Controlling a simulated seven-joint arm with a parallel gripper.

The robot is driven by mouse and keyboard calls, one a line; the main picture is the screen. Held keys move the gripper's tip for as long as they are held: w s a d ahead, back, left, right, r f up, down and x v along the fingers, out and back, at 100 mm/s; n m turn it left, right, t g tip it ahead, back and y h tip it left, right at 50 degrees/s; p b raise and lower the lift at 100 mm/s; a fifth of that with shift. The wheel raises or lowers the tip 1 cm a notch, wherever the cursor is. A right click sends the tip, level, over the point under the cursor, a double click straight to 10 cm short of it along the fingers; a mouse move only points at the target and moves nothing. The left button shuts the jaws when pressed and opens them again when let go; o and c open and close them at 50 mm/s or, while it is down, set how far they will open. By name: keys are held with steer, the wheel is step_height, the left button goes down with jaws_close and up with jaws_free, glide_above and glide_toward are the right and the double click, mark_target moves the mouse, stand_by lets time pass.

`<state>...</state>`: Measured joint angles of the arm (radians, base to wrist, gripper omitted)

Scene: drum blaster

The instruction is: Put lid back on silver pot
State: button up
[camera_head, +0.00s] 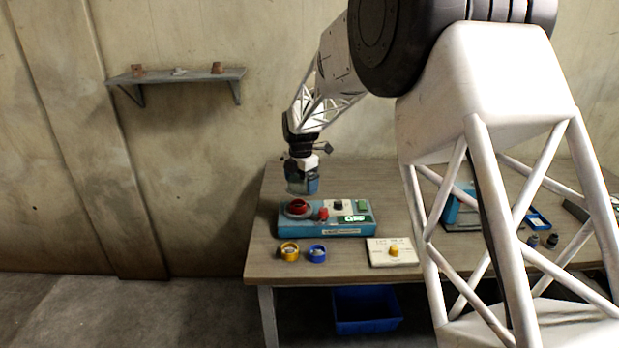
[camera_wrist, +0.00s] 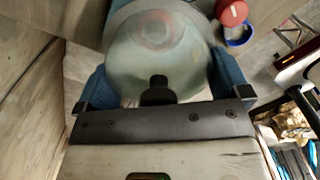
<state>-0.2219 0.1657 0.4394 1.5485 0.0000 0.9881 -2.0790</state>
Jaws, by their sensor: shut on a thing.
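My gripper (camera_head: 302,190) points down, with its blue fingers on either side of a translucent, pale green dome with a black knob (camera_wrist: 157,85). The dome looks like the lid and fills the space between the fingers in the wrist view. In the head view it hangs above the left end of a blue box, apart from it. A round, grey-rimmed thing with a red inside (camera_head: 298,208) sits on that end and may be the silver pot. Through the dome, a reddish patch and a grey rim show in the wrist view.
The blue box (camera_head: 325,230) carries a red knob (camera_head: 323,214), a black knob (camera_head: 338,205) and a green block (camera_head: 361,205). A yellow ring (camera_head: 289,251), a blue ring (camera_head: 316,253) and a white box (camera_head: 392,252) stand in front. A blue bin (camera_head: 366,310) is below the table.

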mark_target(297, 200)
steer(key=shift+s+a+f+n, duration=0.15)
steer(key=shift+a+n, duration=0.2)
steer(key=shift+n, duration=0.2)
steer(key=shift+s+a+f+n, duration=0.1)
steer(key=shift+a+n, duration=0.25)
steer(key=shift+n, duration=0.2)
steer(key=shift+f, duration=3.15)
steer(key=shift+f, duration=0.15)
steer(key=o, duration=0.6)
